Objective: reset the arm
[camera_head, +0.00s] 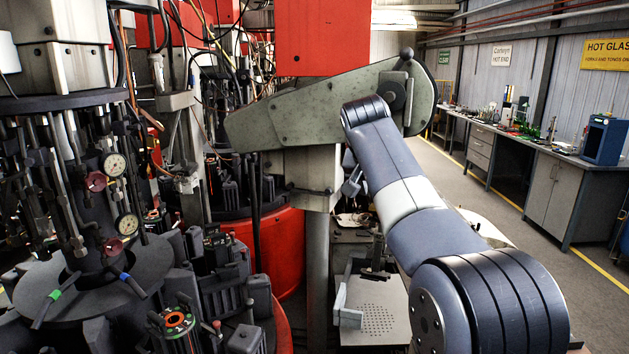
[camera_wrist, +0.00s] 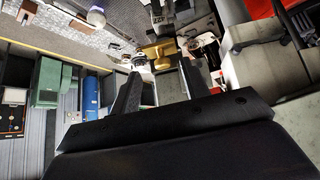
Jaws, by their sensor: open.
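My gripper (camera_wrist: 160,82) shows in the wrist view with its two dark fingers apart and nothing between them. In the head view my grey-blue arm (camera_head: 405,195) rises from the lower right towards the middle and bends at its upper joint beside a grey-green machine arm (camera_head: 310,105). My gripper cannot be made out clearly in the head view. I cannot tell whether my arm touches the machine arm or only passes in front of it.
A rotary machine (camera_head: 90,270) with gauges, hoses and dark moulds fills the left. A red box (camera_head: 322,38) hangs above centre. A perforated metal table (camera_head: 378,318) stands below my arm. A workbench (camera_head: 545,185) with a blue cabinet (camera_head: 604,140) lines the right wall; the aisle floor is clear.

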